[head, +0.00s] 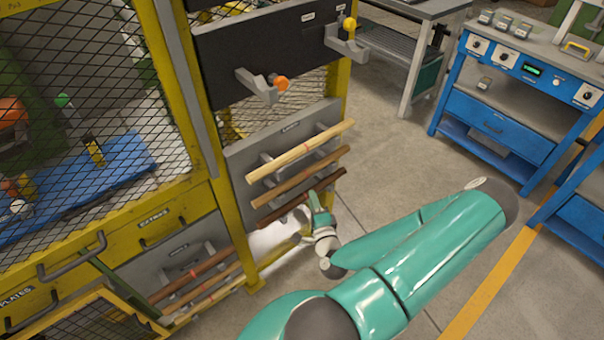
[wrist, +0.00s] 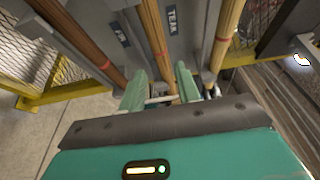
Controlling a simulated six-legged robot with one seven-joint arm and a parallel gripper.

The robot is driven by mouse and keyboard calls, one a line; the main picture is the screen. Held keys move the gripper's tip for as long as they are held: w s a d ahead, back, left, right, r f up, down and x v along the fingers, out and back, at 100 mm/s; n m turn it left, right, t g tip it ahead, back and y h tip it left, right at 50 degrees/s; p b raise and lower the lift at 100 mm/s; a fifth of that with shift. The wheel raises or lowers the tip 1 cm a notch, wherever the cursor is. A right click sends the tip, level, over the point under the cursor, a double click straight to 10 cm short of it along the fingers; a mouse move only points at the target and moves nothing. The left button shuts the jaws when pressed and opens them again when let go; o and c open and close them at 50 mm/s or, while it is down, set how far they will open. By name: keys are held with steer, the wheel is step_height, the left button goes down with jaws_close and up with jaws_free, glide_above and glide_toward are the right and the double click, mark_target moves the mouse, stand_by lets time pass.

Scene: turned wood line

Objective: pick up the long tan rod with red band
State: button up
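In the head view a tan rod with a red band (head: 300,151) lies on the top pegs of a grey rack panel. Another tan rod with a red band (head: 212,293) lies on the lower panel; I cannot tell which is longer.
A brown rod (head: 298,178) and a dark rod (head: 283,214) lie below the upper tan rod. Another brown rod (head: 193,273) lies on the lower panel. A yellow frame post (head: 220,190) stands left of the upper panel. Blue workbenches (head: 500,135) stand right; floor between is clear.

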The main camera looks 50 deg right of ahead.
mark_target(306, 178)
steer(key=x, duration=1)
steer(key=shift+d+f, duration=0.1)
steer(key=shift+d, duration=0.2)
jaws_close()
